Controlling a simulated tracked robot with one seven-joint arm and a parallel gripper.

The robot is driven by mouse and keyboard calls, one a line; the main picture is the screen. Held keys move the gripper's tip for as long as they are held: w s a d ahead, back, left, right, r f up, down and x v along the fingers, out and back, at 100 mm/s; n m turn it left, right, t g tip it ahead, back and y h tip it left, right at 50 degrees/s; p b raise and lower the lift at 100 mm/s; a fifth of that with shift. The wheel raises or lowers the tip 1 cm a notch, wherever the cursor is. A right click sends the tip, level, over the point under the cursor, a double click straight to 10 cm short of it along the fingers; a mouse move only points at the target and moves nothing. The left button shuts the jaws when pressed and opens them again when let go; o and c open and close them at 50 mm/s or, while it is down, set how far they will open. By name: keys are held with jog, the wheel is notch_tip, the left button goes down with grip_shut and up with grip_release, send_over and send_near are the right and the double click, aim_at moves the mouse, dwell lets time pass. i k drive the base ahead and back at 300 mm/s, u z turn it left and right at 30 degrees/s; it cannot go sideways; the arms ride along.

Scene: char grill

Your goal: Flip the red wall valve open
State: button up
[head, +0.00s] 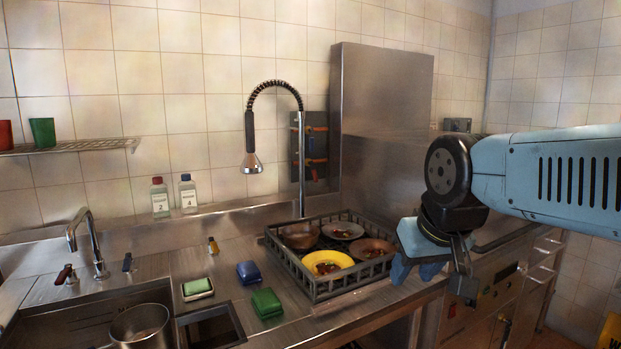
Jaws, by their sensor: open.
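I cannot make out a red valve on the wall with certainty. A dark panel (317,137) with small orange-red parts hangs on the tiled wall behind the spray tap; its details are too small to tell. My gripper (432,282) is at the right, pointing down, at the right side of the dish rack and in front of the steel counter. Its fingers are spread and nothing shows between them. It is well apart from the wall panel.
A grey dish rack (290,262) with several plates stands on the counter. A tall spray tap (300,150) rises behind it. Sponges (266,302), bottles (160,198) and a sink with a pot (140,325) are left. A tall steel box (385,90) stands behind.

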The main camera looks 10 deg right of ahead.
aim_at(313, 171)
jog(key=i, duration=0.9)
jog(key=u, duration=0.2)
jog(key=k, duration=0.9)
jog(key=z, duration=0.2)
jog(key=i, duration=0.9)
jog(key=u, duration=0.05)
